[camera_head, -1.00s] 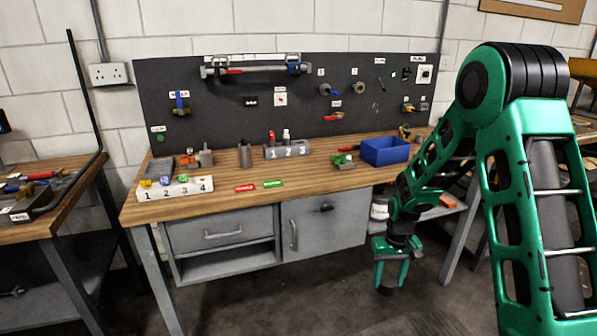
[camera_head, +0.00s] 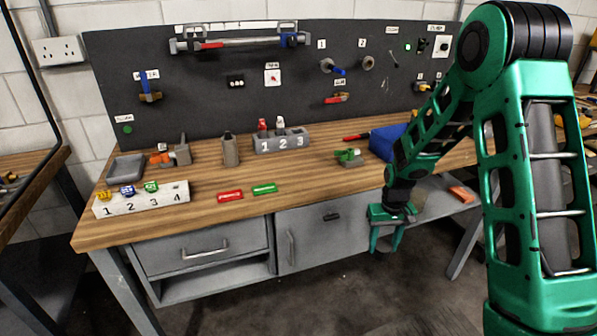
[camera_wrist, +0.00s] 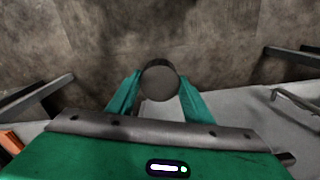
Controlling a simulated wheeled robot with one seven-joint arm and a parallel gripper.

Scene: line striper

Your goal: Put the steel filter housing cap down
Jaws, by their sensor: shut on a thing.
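The steel filter housing cap (camera_wrist: 160,83) shows in the wrist view as a round, dark grey piece between the two green fingers. My gripper (camera_wrist: 158,92) is shut on it. In the head view my gripper (camera_head: 385,246) points down in front of the bench's front edge, below the level of the worktop (camera_head: 315,180). The cap is hard to make out there against the dark floor. In the wrist view the floor lies beyond the cap, and nothing is seen touching it from below.
A blue bin (camera_head: 383,139) stands at the back right of the worktop, partly hidden by my arm. A numbered white block (camera_head: 140,201), red and green tags (camera_head: 264,189) and a grey numbered holder (camera_head: 280,143) stand on it. The front middle is clear. A lower shelf (camera_head: 435,197) is near my gripper.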

